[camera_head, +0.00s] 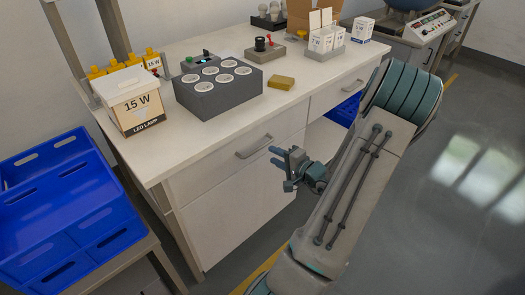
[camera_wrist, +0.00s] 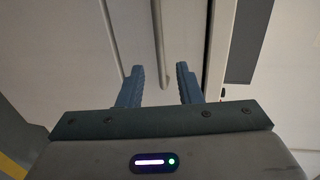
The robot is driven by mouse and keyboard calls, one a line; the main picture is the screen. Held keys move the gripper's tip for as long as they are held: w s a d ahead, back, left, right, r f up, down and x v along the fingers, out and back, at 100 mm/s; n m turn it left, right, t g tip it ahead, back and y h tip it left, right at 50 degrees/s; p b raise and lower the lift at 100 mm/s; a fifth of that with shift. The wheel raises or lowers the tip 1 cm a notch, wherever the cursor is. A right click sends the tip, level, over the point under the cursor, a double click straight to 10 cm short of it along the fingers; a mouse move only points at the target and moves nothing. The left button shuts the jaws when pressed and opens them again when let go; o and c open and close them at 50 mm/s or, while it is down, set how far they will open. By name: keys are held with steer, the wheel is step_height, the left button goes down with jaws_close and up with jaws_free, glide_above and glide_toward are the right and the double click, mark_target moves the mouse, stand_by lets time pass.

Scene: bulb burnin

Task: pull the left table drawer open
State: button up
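The left table drawer (camera_head: 205,172) is shut, its pale front flush below the white tabletop. Its grey bar handle (camera_head: 254,147) runs across the drawer front. My gripper (camera_head: 278,157) is in front of the drawer, close to the handle's right end and apart from it. In the wrist view my gripper (camera_wrist: 160,80) has its two blue fingers spread with nothing between them. The handle (camera_wrist: 160,45) shows there as a bar ahead of the fingertips, between their lines. The exact distance to the handle is hard to tell.
A right drawer (camera_head: 345,92) is shut. Blue crates (camera_head: 70,205) stand at left. The floor at right is clear.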

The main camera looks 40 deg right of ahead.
steer(key=x, duration=0.6)
steer(key=shift+w, duration=0.35)
steer(key=shift+f, duration=0.1)
jaws_close()
